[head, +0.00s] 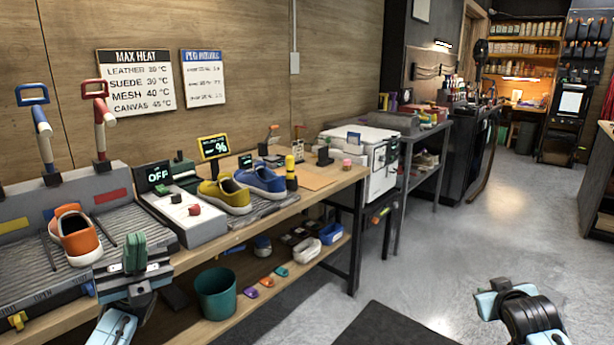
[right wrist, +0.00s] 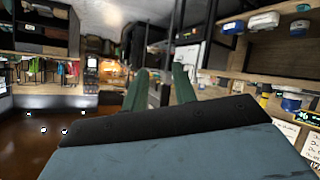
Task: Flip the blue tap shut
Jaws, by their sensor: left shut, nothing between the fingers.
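The blue tap (head: 33,97) stands at the far left of the head view, on the back edge of the grey sink unit. Its blue loop handle is raised at the top of a blue and white lever that leans a little. My left gripper (head: 135,252) is shut and empty, in front of the sink's right part, to the right of and below the blue tap, well apart from it. My right gripper is far off to the right over the floor; its green fingers stand apart and empty in the right wrist view (right wrist: 160,88).
A similar red tap (head: 98,90) stands right of the blue one. An orange sneaker (head: 76,232) sits on the ribbed sink tray, near my left gripper. Floor is open at right.

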